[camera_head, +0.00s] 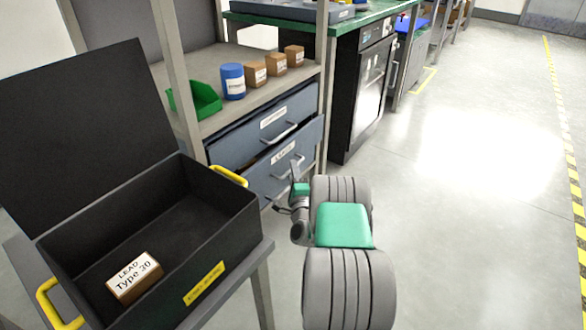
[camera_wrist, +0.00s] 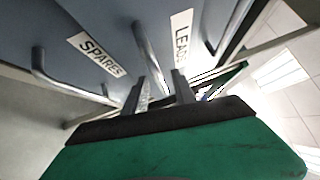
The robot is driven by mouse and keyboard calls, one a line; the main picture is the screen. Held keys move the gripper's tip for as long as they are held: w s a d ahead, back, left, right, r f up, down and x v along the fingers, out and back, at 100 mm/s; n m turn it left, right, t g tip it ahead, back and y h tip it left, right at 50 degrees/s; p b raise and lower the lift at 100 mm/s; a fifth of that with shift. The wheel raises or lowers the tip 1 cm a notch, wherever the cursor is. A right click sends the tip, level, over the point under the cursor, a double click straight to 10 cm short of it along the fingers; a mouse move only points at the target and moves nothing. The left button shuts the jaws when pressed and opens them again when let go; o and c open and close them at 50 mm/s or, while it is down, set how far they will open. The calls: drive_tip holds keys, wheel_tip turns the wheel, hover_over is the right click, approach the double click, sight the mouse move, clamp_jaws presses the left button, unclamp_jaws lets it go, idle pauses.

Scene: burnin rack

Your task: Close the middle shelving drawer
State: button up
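The middle drawer (camera_head: 311,137), labelled LEADS, stands partly pulled out in the head view, with a dark gap along its top edge. Its front also shows in the wrist view (camera_wrist: 199,52). My gripper (camera_head: 297,170) is at this drawer's handle in the head view. In the wrist view my gripper (camera_wrist: 158,90) is open, with its two fingers apart. The silver LEADS handle (camera_wrist: 148,50) runs down between the fingers; I cannot tell if they touch it.
The top drawer (camera_head: 259,127) is above. A SPARES drawer (camera_wrist: 92,50) is beside LEADS in the wrist view. A black open case (camera_head: 235,215) with a LEAD box (camera_head: 134,279) stands at left. Floor at right (camera_head: 470,180) is clear.

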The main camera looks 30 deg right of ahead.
drive_tip(key=shift+w+d+r, duration=0.1)
drive_tip(key=shift+w+d, duration=0.25)
drive_tip(key=shift+w, duration=0.3)
drive_tip(key=shift+c, duration=0.2)
clamp_jaws()
idle(0.8)
